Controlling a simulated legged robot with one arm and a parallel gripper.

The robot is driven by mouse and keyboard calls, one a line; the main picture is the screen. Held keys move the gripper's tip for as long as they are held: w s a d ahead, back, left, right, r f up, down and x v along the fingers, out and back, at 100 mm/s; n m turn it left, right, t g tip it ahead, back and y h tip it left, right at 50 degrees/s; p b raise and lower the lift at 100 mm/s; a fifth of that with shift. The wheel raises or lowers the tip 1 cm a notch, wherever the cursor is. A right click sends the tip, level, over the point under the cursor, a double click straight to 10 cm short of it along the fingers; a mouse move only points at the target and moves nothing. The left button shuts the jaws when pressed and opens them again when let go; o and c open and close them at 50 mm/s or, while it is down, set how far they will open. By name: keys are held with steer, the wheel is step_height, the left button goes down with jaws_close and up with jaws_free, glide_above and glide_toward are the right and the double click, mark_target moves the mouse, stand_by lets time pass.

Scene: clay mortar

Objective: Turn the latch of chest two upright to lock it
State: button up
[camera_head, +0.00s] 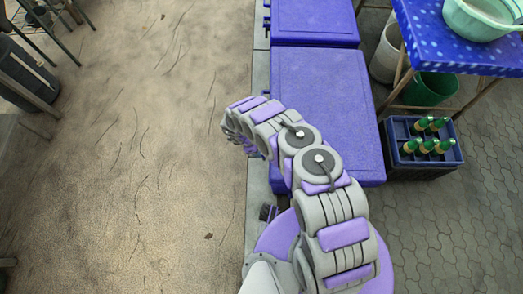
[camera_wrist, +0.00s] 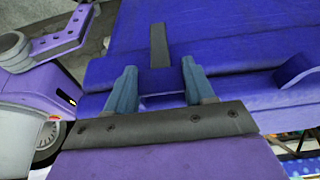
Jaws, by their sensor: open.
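Two blue chests stand in a row in the head view, a near one (camera_head: 318,85) and a far one (camera_head: 314,20), both with lids down. I cannot tell from any marking which is chest two. In the wrist view a blue chest (camera_wrist: 230,42) fills the upper part. A dark grey bar, seemingly the latch (camera_wrist: 159,43), stands up and down in the picture against it. My gripper (camera_wrist: 159,66) is open, with one finger on each side of the bar's lower end and a blue block below it. Contact is unclear. In the head view my arm hides the gripper's fingers.
A blue crate of green bottles (camera_head: 423,158) stands right of the near chest. A blue-topped table (camera_head: 455,50) with a pale green basin (camera_head: 485,18) is behind it. Open sandy ground (camera_head: 130,130) lies left. A dark bin (camera_head: 25,70) is at the far left.

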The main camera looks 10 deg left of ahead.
steer(key=p+v, duration=0.3)
steer(key=v, duration=0.9)
steer(key=shift+p, duration=0.3)
steer(key=shift+w+d+r, duration=0.1)
steer(key=shift+d+r, duration=0.05)
steer(key=shift+r, duration=0.05)
